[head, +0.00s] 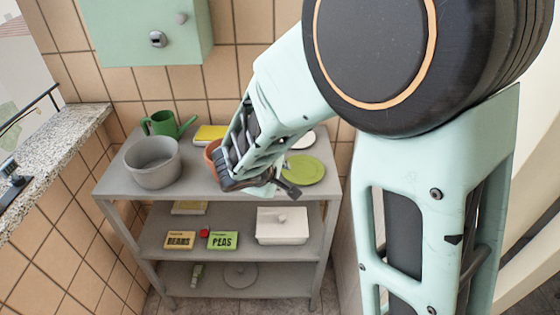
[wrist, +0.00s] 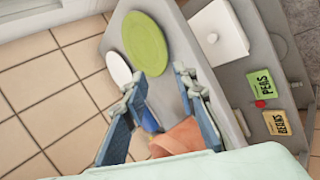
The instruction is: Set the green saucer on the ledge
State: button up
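The green saucer (head: 307,170) lies flat on the top shelf of the grey rack, at its right end. It also shows in the wrist view (wrist: 146,42), just beyond my fingertips and apart from them. My gripper (wrist: 158,84) is open, with nothing held between the fingers. In the head view my gripper (head: 284,190) hangs over the top shelf, left of the saucer, and covers part of the shelf. A speckled stone ledge (head: 62,135) runs along the left side on a tiled wall; its visible top is bare apart from a dark fitting near the front.
A terracotta pot (head: 211,155) stands partly hidden behind my gripper. A white plate (head: 304,139) lies behind the saucer. A grey pot (head: 153,163), green watering can (head: 168,124) and yellow item (head: 209,134) are left. A green cabinet (head: 140,30) hangs above. Lower shelves hold boxes and a white dish (head: 282,226).

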aim_at(292, 177)
jog(key=b+x, duration=0.2)
jog(key=x, duration=0.3)
jog(key=shift+w+d+f+b, duration=0.1)
jog(key=shift+w+f+b, duration=0.05)
jog(key=shift+f+b, duration=0.25)
jog(key=shift+b+x, duration=1.1)
jog(key=shift+x, duration=0.2)
jog(key=shift+w+r, duration=0.1)
jog(key=shift+w, duration=0.05)
grip_shut()
